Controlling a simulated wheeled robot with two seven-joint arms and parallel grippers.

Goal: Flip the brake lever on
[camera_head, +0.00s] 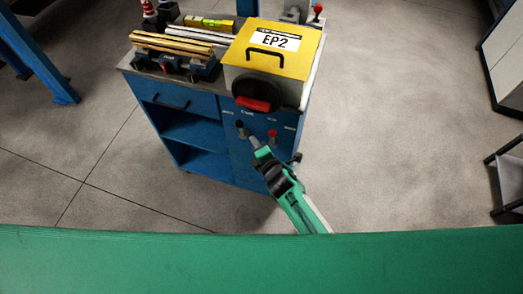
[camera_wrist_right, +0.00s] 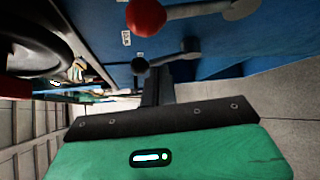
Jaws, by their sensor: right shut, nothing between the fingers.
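The front panel of the blue cabinet (camera_head: 262,160) carries a lever with a black knob (camera_head: 240,125) and, to its right, a lever with a red knob (camera_head: 272,133). Small labels sit above them; I cannot read which is the brake. My right gripper (camera_head: 254,142) is shut and empty, just below the black knob and left of the red one. In the right wrist view the shut fingers (camera_wrist_right: 157,84) are close to the black-knob lever (camera_wrist_right: 139,66); I cannot tell whether they touch. The red knob (camera_wrist_right: 146,17) is farther up. My left gripper is out of view.
A black handwheel with a red grip (camera_head: 256,104) juts out above the levers, under a yellow cover marked EP2 (camera_head: 275,48). A vise with bars (camera_head: 172,52) stands on the cabinet top at left. Floor around the cabinet is clear. A green surface (camera_head: 200,262) spans the foreground.

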